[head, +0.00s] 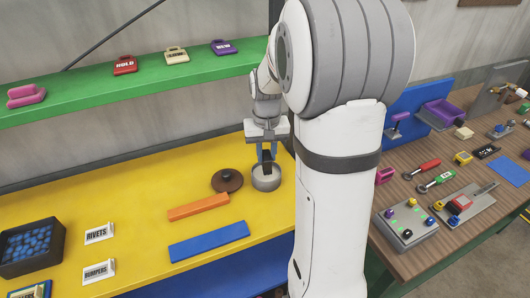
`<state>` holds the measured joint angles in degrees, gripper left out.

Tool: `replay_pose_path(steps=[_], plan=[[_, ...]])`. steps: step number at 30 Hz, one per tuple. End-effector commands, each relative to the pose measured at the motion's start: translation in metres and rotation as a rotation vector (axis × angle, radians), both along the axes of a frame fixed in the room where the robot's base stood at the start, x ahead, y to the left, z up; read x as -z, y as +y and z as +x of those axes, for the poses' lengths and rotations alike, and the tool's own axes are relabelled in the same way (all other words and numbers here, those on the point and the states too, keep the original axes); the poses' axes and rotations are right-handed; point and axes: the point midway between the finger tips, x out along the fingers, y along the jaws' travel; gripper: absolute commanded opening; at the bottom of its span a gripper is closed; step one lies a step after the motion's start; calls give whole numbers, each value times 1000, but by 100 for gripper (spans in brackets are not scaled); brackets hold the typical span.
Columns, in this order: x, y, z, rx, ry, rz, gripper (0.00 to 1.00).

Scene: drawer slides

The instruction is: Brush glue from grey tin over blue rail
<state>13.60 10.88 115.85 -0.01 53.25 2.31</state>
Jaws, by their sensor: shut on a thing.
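The grey tin (266,183) stands open on the yellow bench top. My gripper (267,158) points down right over the tin, shut on a dark upright piece, seemingly the brush (266,169). Its lower end is hidden at the tin's mouth, so I cannot tell how deep it reaches. The blue rail (209,241) lies flat on the bench, nearer than the tin and to its left. Glue inside the tin cannot be made out.
A brown round lid (227,180) lies just left of the tin. An orange rail (198,207) lies between the lid and the blue rail. A bin of blue pieces (32,246) and label cards (99,234) are at left. A green shelf (130,86) runs above the bench.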

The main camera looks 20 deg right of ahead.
Motion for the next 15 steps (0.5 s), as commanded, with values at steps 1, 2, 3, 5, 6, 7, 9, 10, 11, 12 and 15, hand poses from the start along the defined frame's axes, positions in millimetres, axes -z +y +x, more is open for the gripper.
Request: replay_pose_path(steps=[1,2,3,5,6,7,9,10,11,12,15], plan=[[1,0,0,0,0,0,0],[2,0,0,0,0,0,0],[2,0,0,0,0,0,0],[3,0,0,-1,0,0,0],[4,0,0,-1,0,0,0],[4,0,0,-1,0,0,0],[6,0,0,-1,0,0,0],[6,1,0,-1,0,0,0],[6,1,0,-1,0,0,0],[7,1,0,-1,0,0,0],[9,1,0,-1,0,0,0]])
